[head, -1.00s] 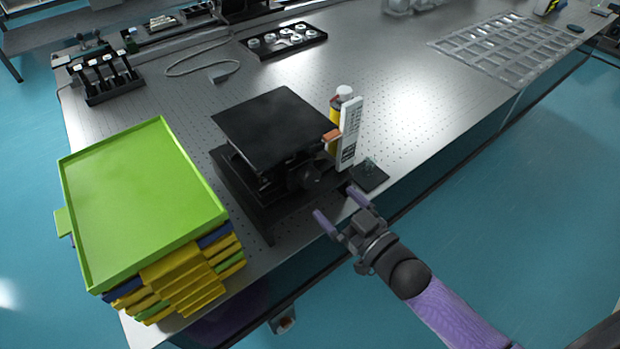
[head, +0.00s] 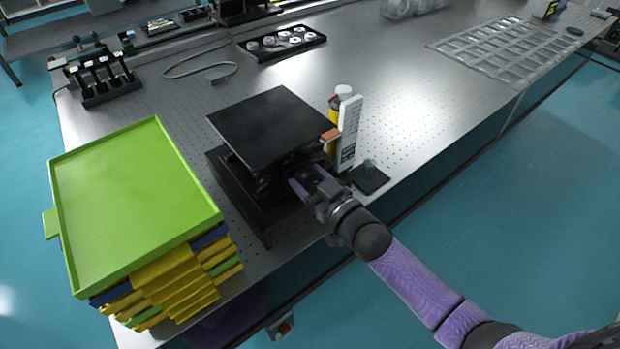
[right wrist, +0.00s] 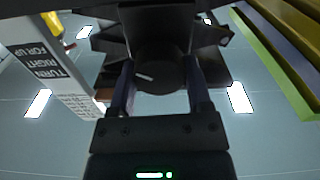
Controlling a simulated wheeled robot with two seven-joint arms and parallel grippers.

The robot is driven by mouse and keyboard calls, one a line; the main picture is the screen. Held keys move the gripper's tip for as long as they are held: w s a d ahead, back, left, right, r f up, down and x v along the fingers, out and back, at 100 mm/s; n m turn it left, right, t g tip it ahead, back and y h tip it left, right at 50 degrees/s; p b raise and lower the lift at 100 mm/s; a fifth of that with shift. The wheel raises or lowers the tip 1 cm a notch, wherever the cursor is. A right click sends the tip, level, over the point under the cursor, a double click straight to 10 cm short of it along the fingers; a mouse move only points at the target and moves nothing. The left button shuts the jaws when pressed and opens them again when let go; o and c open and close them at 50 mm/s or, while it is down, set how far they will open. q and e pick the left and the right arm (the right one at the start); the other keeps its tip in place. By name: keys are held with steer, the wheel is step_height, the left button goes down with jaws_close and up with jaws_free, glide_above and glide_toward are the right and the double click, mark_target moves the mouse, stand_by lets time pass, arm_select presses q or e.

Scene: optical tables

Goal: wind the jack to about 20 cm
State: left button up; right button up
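The black lab jack (head: 268,128) stands near the table's front edge, its flat top plate raised above the base. Its round dark knob (right wrist: 160,76) faces the front. My right gripper (head: 306,180) is at the knob; in the right wrist view its two fingers (right wrist: 160,85) lie on either side of the knob. I cannot tell whether they press on it. A white upright scale board (head: 349,132) stands beside the jack, with an orange pointer (head: 330,135) at the plate's corner. In the wrist view the board (right wrist: 50,70) reads "TURN RIGHT FOR UP". My left gripper is not in view.
A stack of green, yellow and blue trays (head: 135,205) stands left of the jack. The table's right middle is clear.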

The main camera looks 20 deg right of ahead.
steer(key=c, duration=0.5)
steer(key=n, duration=0.3)
steer(key=shift+p, duration=0.4)
steer(key=shift+n, duration=1.9)
steer(key=o, duration=1.3)
steer(key=shift+c, duration=0.2)
